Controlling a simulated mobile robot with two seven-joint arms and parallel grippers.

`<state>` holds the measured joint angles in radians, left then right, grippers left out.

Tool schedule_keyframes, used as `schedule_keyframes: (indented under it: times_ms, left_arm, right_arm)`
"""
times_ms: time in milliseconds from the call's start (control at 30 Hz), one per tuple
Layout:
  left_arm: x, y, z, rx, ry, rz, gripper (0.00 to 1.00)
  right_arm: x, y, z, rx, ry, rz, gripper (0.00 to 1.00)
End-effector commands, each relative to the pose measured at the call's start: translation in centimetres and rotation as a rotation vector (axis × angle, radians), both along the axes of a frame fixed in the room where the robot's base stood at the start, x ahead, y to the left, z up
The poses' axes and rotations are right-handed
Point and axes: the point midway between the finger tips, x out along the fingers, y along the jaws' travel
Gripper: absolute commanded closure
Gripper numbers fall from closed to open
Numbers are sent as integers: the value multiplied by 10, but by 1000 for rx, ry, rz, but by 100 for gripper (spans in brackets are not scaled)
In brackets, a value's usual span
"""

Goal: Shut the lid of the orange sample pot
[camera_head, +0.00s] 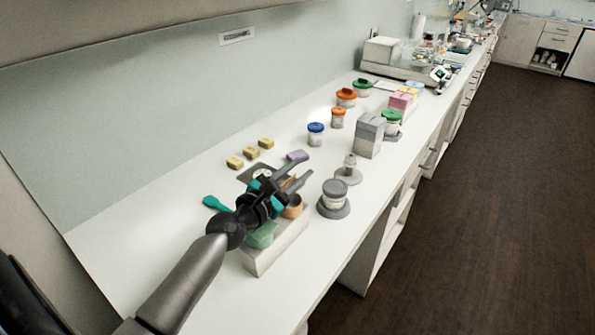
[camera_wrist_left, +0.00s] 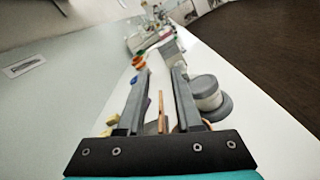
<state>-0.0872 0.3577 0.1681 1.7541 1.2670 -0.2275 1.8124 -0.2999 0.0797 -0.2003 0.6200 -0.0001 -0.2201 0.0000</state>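A small white pot with an orange top (camera_head: 338,117) stands upright mid-bench, with a wider orange-topped pot (camera_head: 346,97) behind it. Orange tops also show in the wrist view (camera_wrist_left: 138,62). I cannot tell how their lids sit. A tan-orange round open pot (camera_head: 293,207) sits on a pale block (camera_head: 275,255) beside a green piece (camera_head: 262,236), partly hidden by my gripper. My left gripper (camera_head: 298,172) is open above the block, its fingers pointing along the bench. In the wrist view a thin tan-orange upright piece (camera_wrist_left: 161,112) shows between the fingers (camera_wrist_left: 159,75), apparently untouched. My right gripper is not in view.
A grey-lidded pot (camera_head: 334,198) and a pale stand (camera_head: 348,170) are right of the gripper. The bench's front left is clear.

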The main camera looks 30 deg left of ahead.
Motion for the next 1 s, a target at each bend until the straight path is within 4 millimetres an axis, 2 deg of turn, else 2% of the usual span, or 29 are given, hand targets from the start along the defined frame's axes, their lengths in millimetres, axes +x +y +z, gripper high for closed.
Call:
schedule_keyframes:
  times_ms: [367,700,1000]
  left_arm:
    - [-6,1,-1,-1,2,1,65]
    - [-52,4,-2,1,3,-1,65]
    - [-96,9,-3,2,2,0,65]
  right_arm:
    - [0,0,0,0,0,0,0]
    - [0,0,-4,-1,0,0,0]
    - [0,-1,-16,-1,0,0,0]
